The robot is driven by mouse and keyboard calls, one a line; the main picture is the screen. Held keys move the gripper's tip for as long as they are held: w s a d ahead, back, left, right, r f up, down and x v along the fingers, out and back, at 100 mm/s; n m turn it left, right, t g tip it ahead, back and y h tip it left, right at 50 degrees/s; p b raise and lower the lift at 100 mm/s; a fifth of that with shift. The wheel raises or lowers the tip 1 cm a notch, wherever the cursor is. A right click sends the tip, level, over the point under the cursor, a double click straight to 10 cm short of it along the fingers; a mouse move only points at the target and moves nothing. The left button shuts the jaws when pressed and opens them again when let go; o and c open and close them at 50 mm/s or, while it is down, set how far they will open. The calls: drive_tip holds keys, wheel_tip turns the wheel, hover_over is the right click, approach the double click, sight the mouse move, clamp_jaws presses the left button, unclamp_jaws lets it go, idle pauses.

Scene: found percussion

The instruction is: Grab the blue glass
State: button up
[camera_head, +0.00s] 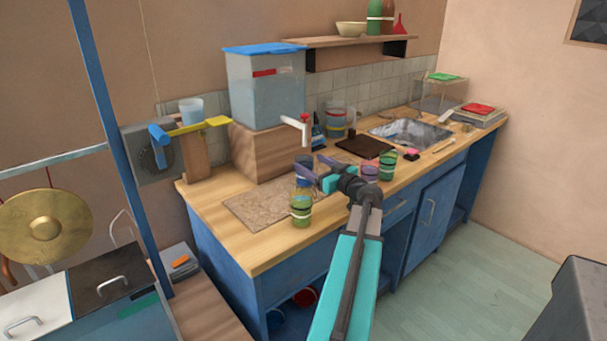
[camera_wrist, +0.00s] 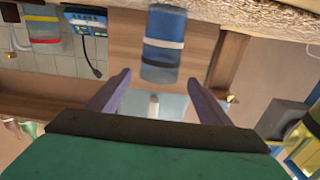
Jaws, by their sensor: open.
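The blue glass (camera_wrist: 163,45) has a pale band and a dark band. It stands upright on the counter, though the wrist view shows it upside down. In that view it lies ahead of my gripper (camera_wrist: 160,79), roughly in line with the gap between the two purple fingers. My gripper is open, with nothing held. In the head view my gripper (camera_head: 312,171) is over the counter, and the blue glass (camera_head: 303,165) is partly hidden behind its fingers. A yellow-green banded glass (camera_head: 301,208) stands nearer the counter's front edge.
A wooden block (camera_head: 266,153) carrying a clear tank (camera_head: 266,95) stands behind the blue glass. A red-pink glass (camera_head: 370,171) and a green glass (camera_head: 387,165) stand to the right of my gripper. A speckled board (camera_head: 252,207) lies on the counter.

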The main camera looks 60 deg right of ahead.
sight(299, 157)
drive_tip(key=shift+x, duration=1.65)
drive_tip(key=shift+p+x, duration=1)
drive_tip(key=shift+x, duration=1.55)
drive_tip(key=shift+d, duration=0.1)
clamp_jaws()
drive_tip(key=shift+r, duration=0.3)
